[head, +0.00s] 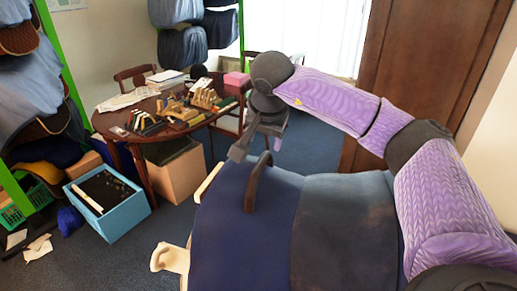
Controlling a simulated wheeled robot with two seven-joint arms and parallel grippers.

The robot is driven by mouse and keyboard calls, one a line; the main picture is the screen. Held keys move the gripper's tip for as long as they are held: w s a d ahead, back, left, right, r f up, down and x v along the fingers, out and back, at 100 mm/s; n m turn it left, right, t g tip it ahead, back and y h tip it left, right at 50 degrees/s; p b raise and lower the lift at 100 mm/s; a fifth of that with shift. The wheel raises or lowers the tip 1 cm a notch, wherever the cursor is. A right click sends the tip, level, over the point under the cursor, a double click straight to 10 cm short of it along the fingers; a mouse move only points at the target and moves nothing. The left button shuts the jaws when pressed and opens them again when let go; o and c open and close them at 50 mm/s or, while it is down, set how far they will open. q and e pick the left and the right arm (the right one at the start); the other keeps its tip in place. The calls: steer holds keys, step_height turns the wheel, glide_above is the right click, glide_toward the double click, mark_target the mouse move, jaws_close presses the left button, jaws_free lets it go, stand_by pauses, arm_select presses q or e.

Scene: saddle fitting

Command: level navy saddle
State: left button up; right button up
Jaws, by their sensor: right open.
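A large navy form (242,225), which I take to be the navy saddle or its pad, fills the lower middle of the head view. A darker, worn grey-blue section (345,230) adjoins it on the right. My right gripper (247,150) is open, pointing down above the far edge, close to the brown piece. Whether they touch is unclear. My left gripper is not in view. The near side of the navy form is cut off.
A round wooden table (125,112) with several small tools stands behind. A blue bin (108,200) and a cardboard box (176,172) are on the floor. A green-framed rack (62,55) holds saddles at left. A brown door (425,60) is at right.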

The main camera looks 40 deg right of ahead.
mark_target(261, 162)
steer(key=f, duration=0.3)
steer(key=shift+w+f, duration=0.1)
steer(key=shift+w, duration=0.1)
steer(key=x, duration=0.5)
steer(key=shift+w+d+p, duration=0.1)
steer(key=shift+p, duration=0.25)
steer(key=shift+f, duration=0.25)
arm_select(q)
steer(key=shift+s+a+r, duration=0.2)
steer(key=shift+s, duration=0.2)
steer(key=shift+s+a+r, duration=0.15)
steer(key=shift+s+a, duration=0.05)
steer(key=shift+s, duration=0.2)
arm_select(e)
steer(key=shift+c, duration=0.3)
steer(key=shift+c, duration=1.2)
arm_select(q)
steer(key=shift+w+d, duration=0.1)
arm_select(e)
jaws_close()
steer(key=shift+w, duration=0.1)
